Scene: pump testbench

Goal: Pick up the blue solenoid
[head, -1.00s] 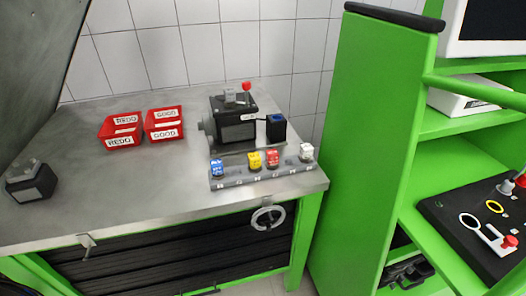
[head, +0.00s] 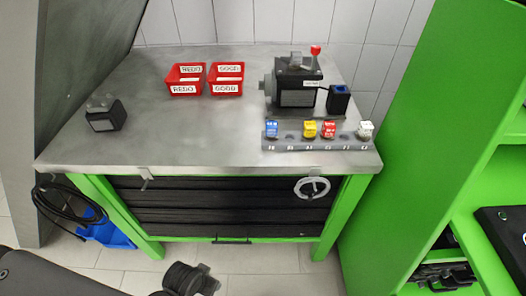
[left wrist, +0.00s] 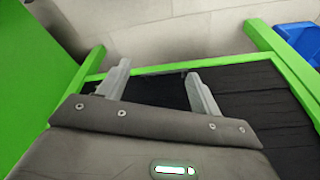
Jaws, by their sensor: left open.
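The blue solenoid (head: 271,129) stands upright at the left end of a grey rack (head: 290,146) near the front right of the bench. Yellow (head: 310,128), red (head: 328,129) and white (head: 365,129) solenoids stand further right in the same rack. In the left wrist view, my left gripper (left wrist: 157,70) is open and empty. It points at the dark front of the bench and the floor, away from the rack. No solenoid shows in that view. My right gripper is not in view.
On the metal bench (head: 190,135) stand two red bins (head: 186,92), marked REDO and GOOD, a pump (head: 296,92), a black box with a blue opening (head: 339,98) and a dark device (head: 103,115). A green shelf unit (head: 415,120) stands right. The bench's middle is clear.

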